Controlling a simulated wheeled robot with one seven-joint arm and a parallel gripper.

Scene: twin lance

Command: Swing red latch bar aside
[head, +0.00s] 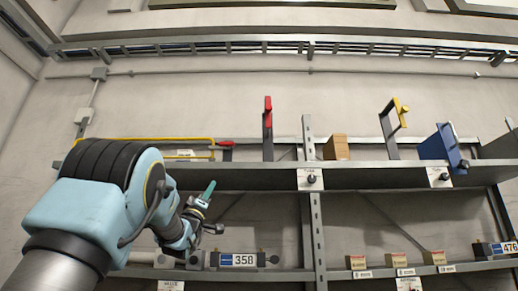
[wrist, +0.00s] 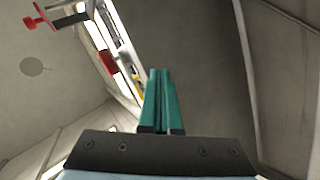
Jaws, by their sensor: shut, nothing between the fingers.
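Two red pieces show on the upper shelf in the head view. One is a red-topped grey upright (head: 268,112); the other is a small flat red bar (head: 226,143) to its left, near a yellow rail. I cannot tell for certain which is the latch bar. My gripper (head: 212,184) has teal fingers, held together and empty, below the shelf and left of the upright, apart from both red pieces. In the wrist view the fingers (wrist: 160,72) point at blank wall. A red T-shaped piece (wrist: 36,22) and a red block (wrist: 106,62) lie up and left of them.
The grey upper shelf (head: 400,175) crosses above my gripper. It carries a yellow rail (head: 180,139), a tan box (head: 336,148), a yellow-topped upright (head: 395,125) and a blue box (head: 442,148). A perforated post (head: 316,225) stands to the right.

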